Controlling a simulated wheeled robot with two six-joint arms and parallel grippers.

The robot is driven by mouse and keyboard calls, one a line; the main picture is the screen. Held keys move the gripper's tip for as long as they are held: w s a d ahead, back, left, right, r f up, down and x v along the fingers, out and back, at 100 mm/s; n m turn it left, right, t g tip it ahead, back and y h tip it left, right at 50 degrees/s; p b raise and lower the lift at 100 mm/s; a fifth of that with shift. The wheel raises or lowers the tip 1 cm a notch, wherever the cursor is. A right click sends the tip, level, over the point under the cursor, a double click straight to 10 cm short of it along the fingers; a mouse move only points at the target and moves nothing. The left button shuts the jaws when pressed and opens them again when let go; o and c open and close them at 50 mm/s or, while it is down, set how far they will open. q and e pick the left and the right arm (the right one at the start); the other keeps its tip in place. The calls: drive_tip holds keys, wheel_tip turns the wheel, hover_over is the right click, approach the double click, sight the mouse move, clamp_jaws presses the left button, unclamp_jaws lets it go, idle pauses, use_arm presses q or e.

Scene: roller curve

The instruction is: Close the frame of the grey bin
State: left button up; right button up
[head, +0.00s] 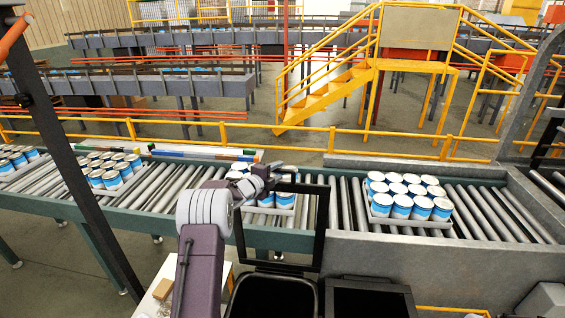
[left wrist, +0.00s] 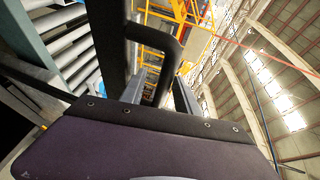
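A dark bin (head: 272,297) with an open top stands at the bottom of the head view. Its black rectangular frame (head: 322,225) stands up almost vertical behind the opening, in front of the conveyor. A dark bent bar, seemingly the frame (left wrist: 172,65), rises just beyond the gripper in the left wrist view. My right gripper is not in view.
A second dark bin (head: 370,300) stands right beside the first, with its frame lying flat. Behind them a roller conveyor (head: 335,205) carries trays of blue and white cans (head: 405,200). A small light table (head: 152,300) with a brown block stands at the left.

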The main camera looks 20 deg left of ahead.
use_arm(q)
drive_tip(key=shift+p+x, duration=0.45)
drive_tip(key=shift+x, duration=0.5)
drive_tip(key=shift+w+a+r, duration=0.1)
drive_tip(key=shift+w+r, duration=0.1)
drive_tip(key=shift+w, duration=0.1)
drive_tip(key=shift+w+p, duration=0.15)
drive_tip(key=shift+p, duration=0.3)
drive_tip(key=shift+w+f, duration=0.2)
drive_tip(key=shift+w, duration=0.1)
clamp_jaws()
drive_tip(key=shift+s, duration=0.1)
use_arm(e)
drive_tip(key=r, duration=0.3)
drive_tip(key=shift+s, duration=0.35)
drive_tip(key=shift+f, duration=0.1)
